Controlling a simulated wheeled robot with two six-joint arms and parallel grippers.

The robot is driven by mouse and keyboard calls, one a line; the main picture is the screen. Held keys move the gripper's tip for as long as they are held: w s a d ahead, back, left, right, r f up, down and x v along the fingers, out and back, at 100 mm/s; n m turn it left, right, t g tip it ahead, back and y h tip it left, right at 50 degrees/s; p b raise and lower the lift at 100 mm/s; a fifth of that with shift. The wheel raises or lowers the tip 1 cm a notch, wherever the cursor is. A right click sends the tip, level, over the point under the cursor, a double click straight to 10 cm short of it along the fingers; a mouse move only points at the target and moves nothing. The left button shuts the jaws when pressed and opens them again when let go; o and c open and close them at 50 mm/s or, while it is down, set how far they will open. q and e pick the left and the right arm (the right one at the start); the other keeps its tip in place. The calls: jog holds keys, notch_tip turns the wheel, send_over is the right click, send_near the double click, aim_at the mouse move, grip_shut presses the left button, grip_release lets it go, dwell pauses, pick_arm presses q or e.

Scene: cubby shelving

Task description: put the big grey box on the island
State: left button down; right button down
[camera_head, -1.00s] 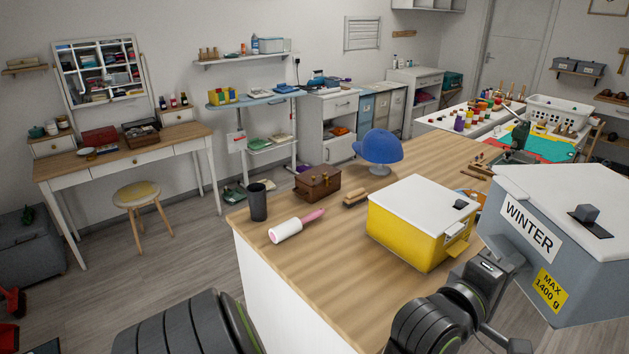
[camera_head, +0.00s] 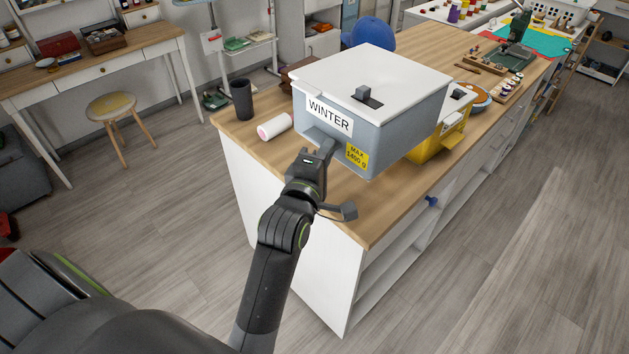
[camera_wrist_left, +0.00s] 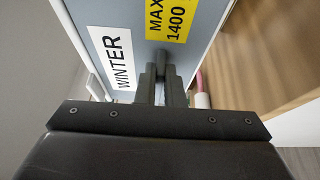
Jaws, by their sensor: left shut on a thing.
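The big grey box (camera_head: 425,117) has a white lid with a dark knob, a "WINTER" label and a yellow "MAX 1400 g" label. The box is over the near end of the island (camera_head: 385,210), a wood-topped white unit. It looks raised, but I cannot tell how large any gap beneath is. In the left wrist view the fingers (camera_wrist_left: 163,78) meet the front of the box (camera_wrist_left: 105,12), beside both labels. My right gripper is not in view.
On the island, a yellow box (camera_head: 437,140) is partly hidden behind the grey one. The near right corner of the top is bare.

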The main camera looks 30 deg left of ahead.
pick_arm(q)
notch_tip(320, 180, down, 14)
jog(key=b, duration=0.8)
jog(key=shift+s+a+r, duration=0.15)
jog(key=shift+s+a, duration=0.15)
